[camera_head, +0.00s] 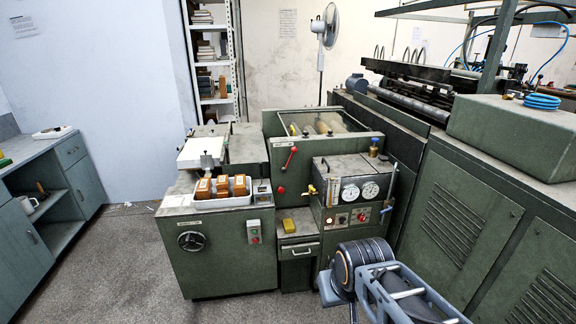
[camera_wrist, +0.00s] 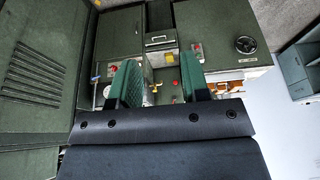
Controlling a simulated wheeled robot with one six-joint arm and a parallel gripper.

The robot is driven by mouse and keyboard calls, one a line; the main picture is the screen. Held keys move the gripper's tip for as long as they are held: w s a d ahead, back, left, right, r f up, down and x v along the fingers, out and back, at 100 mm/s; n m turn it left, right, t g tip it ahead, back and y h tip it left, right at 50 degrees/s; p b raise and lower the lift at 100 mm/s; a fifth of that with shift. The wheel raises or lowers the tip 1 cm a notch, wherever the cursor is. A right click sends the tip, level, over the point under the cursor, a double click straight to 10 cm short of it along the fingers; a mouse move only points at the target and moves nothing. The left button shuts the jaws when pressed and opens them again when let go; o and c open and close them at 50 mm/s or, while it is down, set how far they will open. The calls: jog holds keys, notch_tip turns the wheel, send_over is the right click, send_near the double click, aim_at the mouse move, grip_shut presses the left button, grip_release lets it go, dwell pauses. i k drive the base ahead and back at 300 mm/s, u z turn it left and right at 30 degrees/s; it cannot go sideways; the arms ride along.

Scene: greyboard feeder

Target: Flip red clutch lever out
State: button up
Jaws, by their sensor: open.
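The red clutch lever (camera_head: 289,158) is on the green front panel of the middle machine in the head view. It leans up and slightly right, with its round knob at the top. A separate red knob (camera_head: 281,190) sits below it on the same panel. In the wrist view my gripper (camera_wrist: 158,82) is open, with two green fingers set apart and nothing seen between them but the distant machine front. I cannot make out the clutch lever for sure in the wrist view. The fingers are not in the head view.
A gauge box (camera_head: 352,190) with dials and a brass valve stands right of the lever. A white tray (camera_head: 222,201) with brown blocks is on the left, above a handwheel (camera_head: 191,241). A yellow object (camera_head: 289,226) lies above the drawer. The floor (camera_head: 118,265) at left is clear.

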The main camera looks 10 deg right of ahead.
aim_at(283, 169)
jog(key=z, duration=0.05)
jog(key=i, duration=2.25)
jog(key=u, duration=0.05)
